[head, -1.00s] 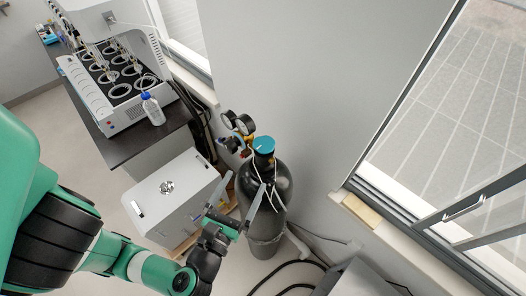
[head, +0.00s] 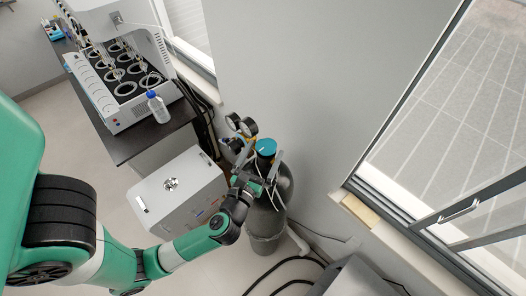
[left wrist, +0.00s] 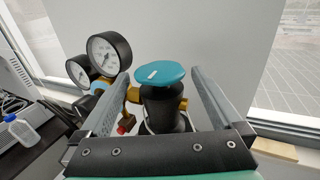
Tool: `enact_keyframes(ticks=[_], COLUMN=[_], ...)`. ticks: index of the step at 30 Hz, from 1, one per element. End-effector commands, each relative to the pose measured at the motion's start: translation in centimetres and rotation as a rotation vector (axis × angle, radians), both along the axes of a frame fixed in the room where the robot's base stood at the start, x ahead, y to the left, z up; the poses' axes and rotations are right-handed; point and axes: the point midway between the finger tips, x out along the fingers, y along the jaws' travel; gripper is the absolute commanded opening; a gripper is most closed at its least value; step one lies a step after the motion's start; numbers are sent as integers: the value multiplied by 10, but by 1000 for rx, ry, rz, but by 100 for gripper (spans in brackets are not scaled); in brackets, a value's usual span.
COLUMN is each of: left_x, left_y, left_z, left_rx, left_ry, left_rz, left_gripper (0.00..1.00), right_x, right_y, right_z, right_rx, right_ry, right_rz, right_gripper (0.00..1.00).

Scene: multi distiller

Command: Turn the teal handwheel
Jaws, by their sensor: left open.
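The teal handwheel (head: 266,147) sits on top of a dark gas cylinder (head: 283,190) by the wall. In the left wrist view the handwheel (left wrist: 160,75) is a flat teal disc with a white mark, on a black valve neck. My left gripper (head: 262,160) is open at the cylinder top. In the left wrist view its two fingers (left wrist: 155,95) stand one on each side of the valve, apart from the handwheel. My right gripper is not in view.
Two round pressure gauges (left wrist: 109,52) with brass fittings stand just left of the valve. A white box (head: 178,190) stands left of the cylinder. A bench (head: 160,135) carries a distiller and a bottle (head: 157,107). Dark hoses lie on the floor.

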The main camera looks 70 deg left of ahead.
Motion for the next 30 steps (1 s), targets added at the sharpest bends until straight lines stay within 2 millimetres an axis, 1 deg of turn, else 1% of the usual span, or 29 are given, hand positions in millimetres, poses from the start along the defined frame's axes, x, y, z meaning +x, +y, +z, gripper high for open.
enact_keyframes(ticks=[3, 4, 16, 17, 23, 30], left_x=[0, 0, 0, 0, 0, 3], left_y=[0, 0, 0, 0, -1, -3], left_z=[0, 0, 0, 0, 0, -1], left_rx=[0, 0, 0, 0, -1, 0], left_ry=[0, 0, 0, 0, -2, -5], left_rz=[0, 0, 0, 0, 13, 97], left_gripper=[100, 98, 26, 25, 25, 25], right_x=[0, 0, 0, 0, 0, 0], right_y=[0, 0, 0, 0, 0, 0], right_z=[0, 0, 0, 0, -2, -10], right_rx=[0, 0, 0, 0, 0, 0], right_ry=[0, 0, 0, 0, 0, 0], right_rz=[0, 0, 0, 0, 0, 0], right_gripper=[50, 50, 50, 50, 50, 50])
